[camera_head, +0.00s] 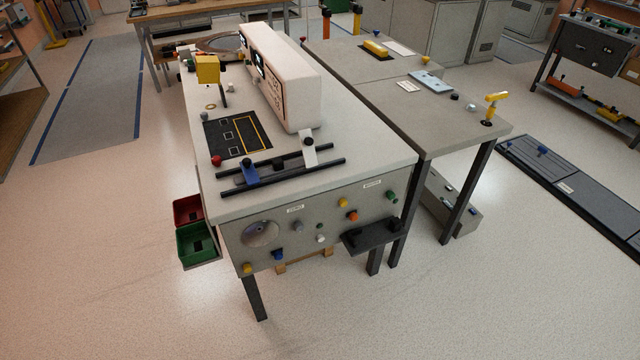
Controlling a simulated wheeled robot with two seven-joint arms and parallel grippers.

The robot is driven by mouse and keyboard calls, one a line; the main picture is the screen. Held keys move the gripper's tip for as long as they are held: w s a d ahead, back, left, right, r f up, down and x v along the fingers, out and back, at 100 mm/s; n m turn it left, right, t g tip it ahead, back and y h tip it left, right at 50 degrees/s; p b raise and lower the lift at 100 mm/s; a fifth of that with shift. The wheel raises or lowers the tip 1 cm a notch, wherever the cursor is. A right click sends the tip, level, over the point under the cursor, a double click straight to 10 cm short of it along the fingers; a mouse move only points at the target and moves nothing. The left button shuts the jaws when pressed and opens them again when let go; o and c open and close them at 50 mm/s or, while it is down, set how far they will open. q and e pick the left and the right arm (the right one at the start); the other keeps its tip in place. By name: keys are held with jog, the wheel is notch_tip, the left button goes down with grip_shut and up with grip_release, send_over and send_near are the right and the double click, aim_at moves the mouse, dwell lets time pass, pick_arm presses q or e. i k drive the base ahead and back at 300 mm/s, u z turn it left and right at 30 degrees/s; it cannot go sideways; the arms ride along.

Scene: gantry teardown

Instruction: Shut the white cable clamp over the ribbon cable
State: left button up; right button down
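A white machine bench (370,150) stands in the middle of the head view. A small white upright piece (310,154) with a dark knob sits across two dark rails (285,178) on the bench top. I cannot tell whether this piece is the cable clamp, or whether it is open or shut. I cannot make out a ribbon cable at this distance. Neither of my grippers shows in the head view.
A blue piece (249,174) sits on the rails' left part. A white housing (290,85) stands behind them. Red (187,209) and green (198,243) bins hang at the left side. A grey table (450,120) adjoins at right. The front floor is clear.

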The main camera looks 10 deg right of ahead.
aim_at(307, 141)
jog(key=u, duration=0.85)
jog(key=i, duration=0.95)
jog(key=z, duration=0.4)
